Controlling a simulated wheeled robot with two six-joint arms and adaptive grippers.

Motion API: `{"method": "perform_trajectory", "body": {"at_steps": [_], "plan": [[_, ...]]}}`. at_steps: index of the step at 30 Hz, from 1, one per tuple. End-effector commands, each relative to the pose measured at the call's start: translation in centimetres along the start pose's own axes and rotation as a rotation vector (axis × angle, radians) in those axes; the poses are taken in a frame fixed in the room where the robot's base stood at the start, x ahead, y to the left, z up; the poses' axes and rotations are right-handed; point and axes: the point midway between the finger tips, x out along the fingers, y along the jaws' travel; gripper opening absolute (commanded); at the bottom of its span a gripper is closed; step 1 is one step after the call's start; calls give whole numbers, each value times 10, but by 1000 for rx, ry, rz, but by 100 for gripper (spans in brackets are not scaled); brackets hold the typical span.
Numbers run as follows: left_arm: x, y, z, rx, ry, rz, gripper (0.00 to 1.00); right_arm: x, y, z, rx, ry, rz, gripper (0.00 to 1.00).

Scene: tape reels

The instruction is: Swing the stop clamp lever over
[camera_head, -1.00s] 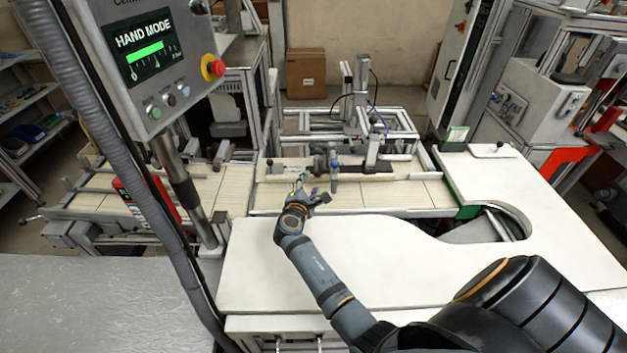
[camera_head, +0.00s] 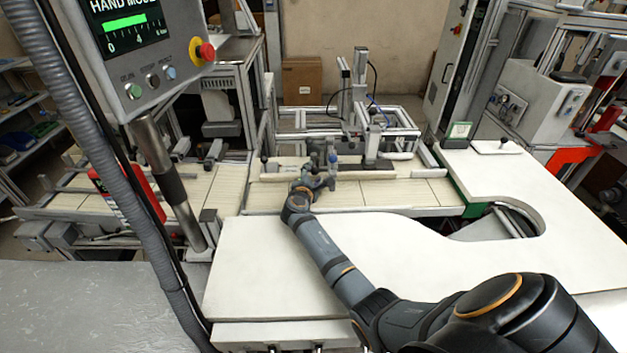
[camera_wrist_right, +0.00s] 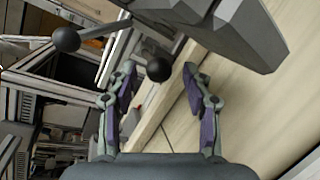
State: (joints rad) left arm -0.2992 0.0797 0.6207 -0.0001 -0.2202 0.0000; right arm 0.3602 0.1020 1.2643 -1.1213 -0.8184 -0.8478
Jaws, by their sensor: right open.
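In the right wrist view, a lever with a round black ball knob (camera_wrist_right: 158,69) reaches down from a grey block (camera_wrist_right: 225,25). My right gripper (camera_wrist_right: 160,76) is open, with one fingertip on each side of this knob. I cannot tell whether either finger touches it. A second black ball knob (camera_wrist_right: 66,38) on a metal arm sits to the left, outside the fingers. The frames do not clearly show which knob belongs to the stop clamp lever. In the head view, my right gripper (camera_head: 316,182) is small beside the clamp parts (camera_head: 333,165) on the conveyor. My left gripper is not in view.
The pale conveyor (camera_head: 400,192) runs behind the white worktop (camera_head: 270,265). A frame with an upright actuator (camera_head: 360,85) stands behind it. The control panel (camera_head: 150,50) hangs at the upper left on a post. The front worktop is clear.

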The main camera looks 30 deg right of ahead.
Motion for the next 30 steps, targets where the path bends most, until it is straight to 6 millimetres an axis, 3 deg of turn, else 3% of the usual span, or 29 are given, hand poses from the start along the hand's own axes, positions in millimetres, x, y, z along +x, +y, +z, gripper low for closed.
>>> {"method": "perform_trajectory", "body": {"at_steps": [11, 22, 30], "plan": [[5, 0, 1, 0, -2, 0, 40, 9, 1, 0, 0, 1, 0, 50], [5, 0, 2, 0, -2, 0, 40, 8, 0, 0, 0, 1, 0, 0], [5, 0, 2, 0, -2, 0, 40, 8, 0, 0, 0, 1, -1, 0]]}}
